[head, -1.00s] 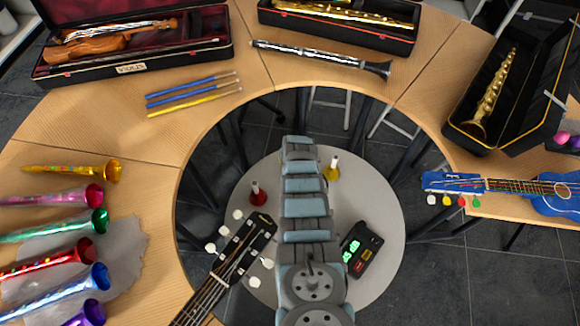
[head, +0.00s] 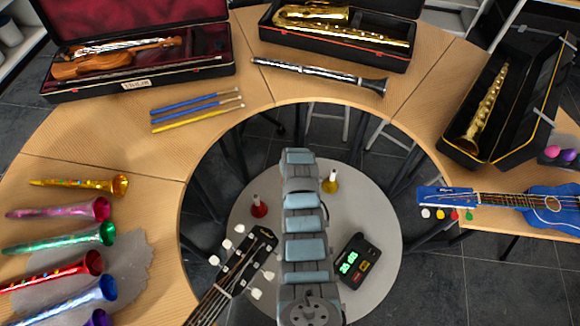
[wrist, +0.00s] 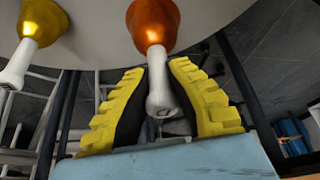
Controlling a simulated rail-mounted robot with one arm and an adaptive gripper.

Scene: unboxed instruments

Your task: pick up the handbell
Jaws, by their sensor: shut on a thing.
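In the wrist view an orange handbell (wrist: 152,24) with a pale handle sits between the two yellow-and-black fingers of my gripper (wrist: 159,70). The fingers are closed on its handle. A yellow handbell (wrist: 42,22) is apart, to the left of the fingers. In the head view a red handbell (head: 258,207) and the yellow handbell (head: 330,182) stand upright on the grey round table (head: 375,200). My arm covers the space between them and hides my gripper and the orange bell there.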

